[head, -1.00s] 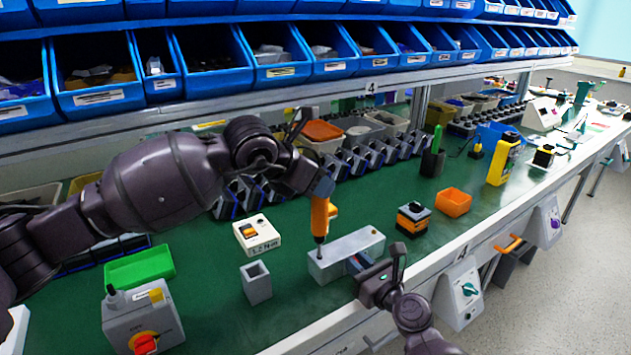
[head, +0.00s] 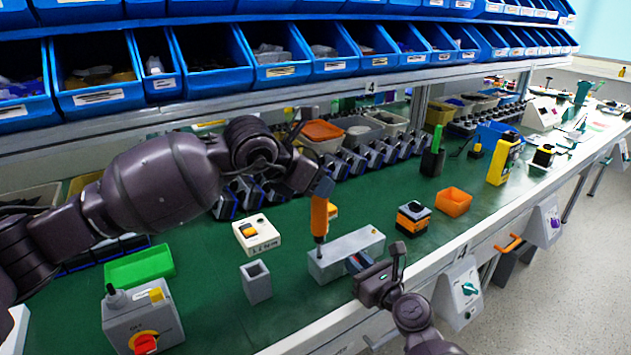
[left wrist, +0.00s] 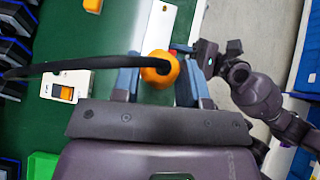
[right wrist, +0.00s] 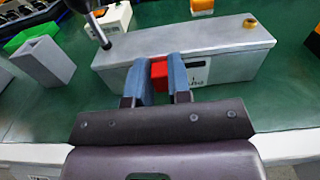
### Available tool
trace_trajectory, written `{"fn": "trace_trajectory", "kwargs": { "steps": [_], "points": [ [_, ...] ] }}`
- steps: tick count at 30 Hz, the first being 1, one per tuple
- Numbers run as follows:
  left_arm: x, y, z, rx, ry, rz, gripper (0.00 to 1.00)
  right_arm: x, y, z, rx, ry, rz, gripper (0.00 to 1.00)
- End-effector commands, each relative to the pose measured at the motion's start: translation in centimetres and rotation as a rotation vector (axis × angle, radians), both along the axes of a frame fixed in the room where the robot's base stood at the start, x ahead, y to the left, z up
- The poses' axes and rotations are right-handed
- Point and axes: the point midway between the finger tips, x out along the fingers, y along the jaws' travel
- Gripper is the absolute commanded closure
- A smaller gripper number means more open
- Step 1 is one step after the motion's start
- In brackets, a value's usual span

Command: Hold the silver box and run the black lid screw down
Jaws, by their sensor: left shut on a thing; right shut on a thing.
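The silver box (head: 358,250) lies on the green bench top, its long side along the bench. My left gripper (head: 322,188) is shut on an orange power screwdriver (head: 320,215), seen from above in the left wrist view (left wrist: 160,68). The driver stands nearly upright, its dark tip (right wrist: 102,38) at the left end of the box lid. The black lid screw cannot be made out under the tip. My right gripper (right wrist: 163,78) is shut on a red part (right wrist: 159,72) at the box's front side. A brass-coloured screw (right wrist: 249,22) shows at the lid's right end.
A small grey open block (head: 256,282) stands left of the box. A white switch box (head: 256,234) is behind it. An orange-black block (head: 412,218) and an orange bin (head: 454,202) stand to the right. A black cable (left wrist: 80,66) runs from the driver. Blue bins (head: 205,70) hang above.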

Motion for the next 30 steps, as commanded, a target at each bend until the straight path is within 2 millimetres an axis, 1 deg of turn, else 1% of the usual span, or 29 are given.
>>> {"fn": "trace_trajectory", "kwargs": {
  "steps": [1, 13, 30],
  "points": [
    [0.0, 0.0, -0.1, 0.001, 0.001, 0.0, 1.0, 0.0, 0.1, 0.2, 0.002, -0.003, 0.0, 1.0],
    [0.0, 0.0, 0.1, 0.002, 0.001, 0.0, 1.0, 0.0, 0.1, 0.2, 0.002, -0.003, 0.0, 1.0],
    [0.0, 0.0, 3.5, -0.002, -0.004, -0.001, 1.0, 0.0, 0.0, 0.2, 0.001, -0.004, 0.0, 1.0]
  ]
}}
